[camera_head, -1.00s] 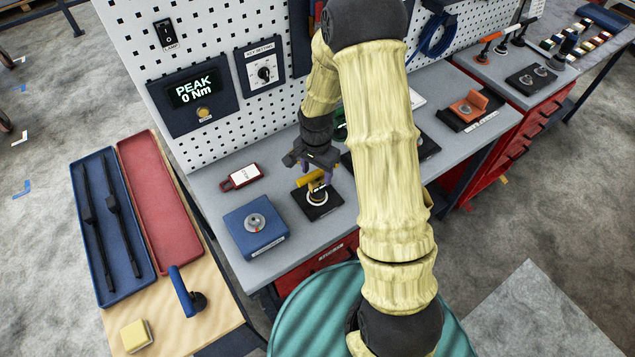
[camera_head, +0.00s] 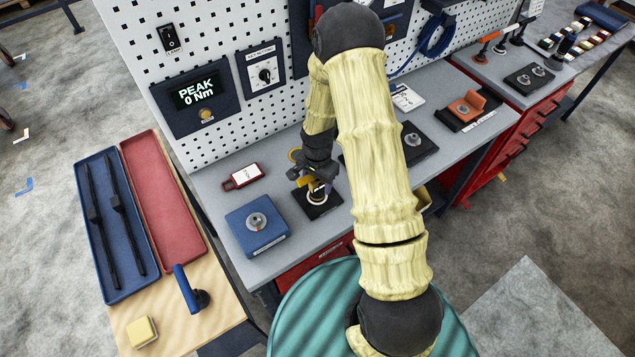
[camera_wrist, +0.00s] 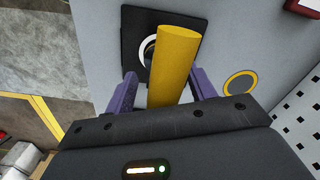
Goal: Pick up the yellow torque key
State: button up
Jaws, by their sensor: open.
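The yellow torque key (camera_head: 313,184) stands on a black square base (camera_head: 326,203) with a white ring, on the grey workbench. In the wrist view the yellow key (camera_wrist: 173,62) shows as a thick yellow bar over the black base (camera_wrist: 190,22). My gripper (camera_head: 312,178) is low over the base, right at the key. In the wrist view my gripper (camera_wrist: 163,88) is open, with a purple finger on each side of the yellow bar. The key's lower part is hidden, and I cannot tell if either finger touches it.
A blue block with a grey knob (camera_head: 256,229) stands left of the base. A red-framed tag (camera_head: 243,176) lies behind it. The pegboard (camera_head: 225,60) rises at the back. A yellow ring (camera_wrist: 241,84) lies flat on the bench near the right finger.

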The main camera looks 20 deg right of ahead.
grip_shut()
dwell(0.3)
jog(key=shift+r+b, duration=1.4)
jog(key=shift+r, duration=3.65)
